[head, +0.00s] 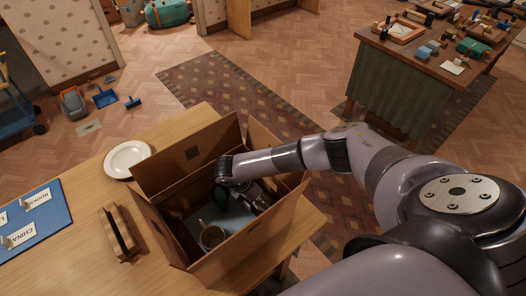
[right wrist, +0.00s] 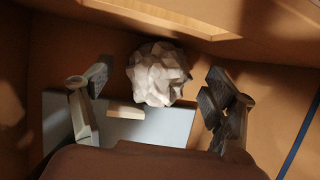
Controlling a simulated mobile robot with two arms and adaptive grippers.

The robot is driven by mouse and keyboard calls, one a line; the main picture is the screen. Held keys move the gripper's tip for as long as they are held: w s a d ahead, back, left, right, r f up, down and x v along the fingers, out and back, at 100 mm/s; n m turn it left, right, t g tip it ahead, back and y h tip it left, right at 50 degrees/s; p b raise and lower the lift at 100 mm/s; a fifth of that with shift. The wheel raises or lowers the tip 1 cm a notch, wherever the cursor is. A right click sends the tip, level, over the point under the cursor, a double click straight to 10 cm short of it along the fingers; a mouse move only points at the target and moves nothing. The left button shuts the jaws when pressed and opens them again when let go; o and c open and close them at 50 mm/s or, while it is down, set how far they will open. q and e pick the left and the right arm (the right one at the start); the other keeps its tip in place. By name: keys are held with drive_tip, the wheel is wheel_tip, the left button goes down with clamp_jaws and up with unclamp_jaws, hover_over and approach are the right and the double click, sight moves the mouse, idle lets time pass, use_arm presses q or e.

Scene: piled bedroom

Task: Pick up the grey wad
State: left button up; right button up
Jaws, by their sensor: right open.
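The grey wad (right wrist: 158,73) is a crumpled, pale lump in the right wrist view. It lies inside the open cardboard box (head: 162,219), near a wall. My right gripper (right wrist: 158,95) is open, with one finger on each side of the wad and gaps between them. In the head view my right arm reaches down into the box, and the right gripper (head: 256,198) is partly hidden by it. I cannot make out the wad in the head view. My left gripper is out of view.
The box walls stand close around the gripper.

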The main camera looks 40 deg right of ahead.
drive_tip(key=shift+x, duration=1.25)
drive_tip(key=shift+c, duration=0.4)
drive_tip(key=c, duration=0.9)
drive_tip(key=shift+r, duration=0.1)
